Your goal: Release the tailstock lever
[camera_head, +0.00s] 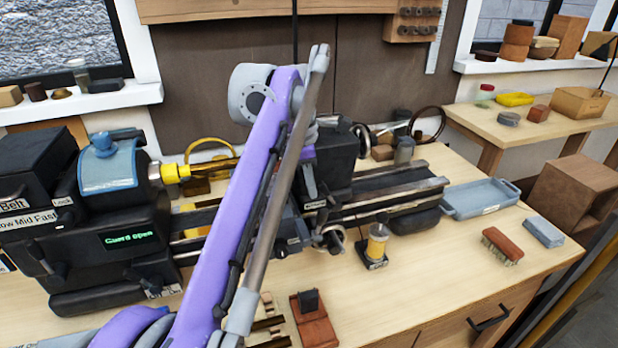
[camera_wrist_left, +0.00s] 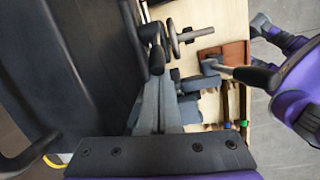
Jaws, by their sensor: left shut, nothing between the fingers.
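The lathe's tailstock (camera_head: 335,158) is a dark block on the bed, right of the headstock (camera_head: 125,225), with a handwheel (camera_head: 361,136) at its right end. My left gripper (camera_head: 310,185) hangs in front of its left side, partly behind my purple arm. In the left wrist view the gripper's grey fingers (camera_wrist_left: 160,108) are shut and empty. A short dark lever-like part (camera_wrist_left: 157,58) lies just beyond their tips; I cannot tell whether it is the tailstock lever or whether they touch. My right gripper is out of view.
A spool (camera_head: 377,243) on a dark stand is in front of the bed. A blue-grey tray (camera_head: 480,198), a brush (camera_head: 502,246) and a blue block (camera_head: 543,231) are to the right. The headstock display reads "Guard open".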

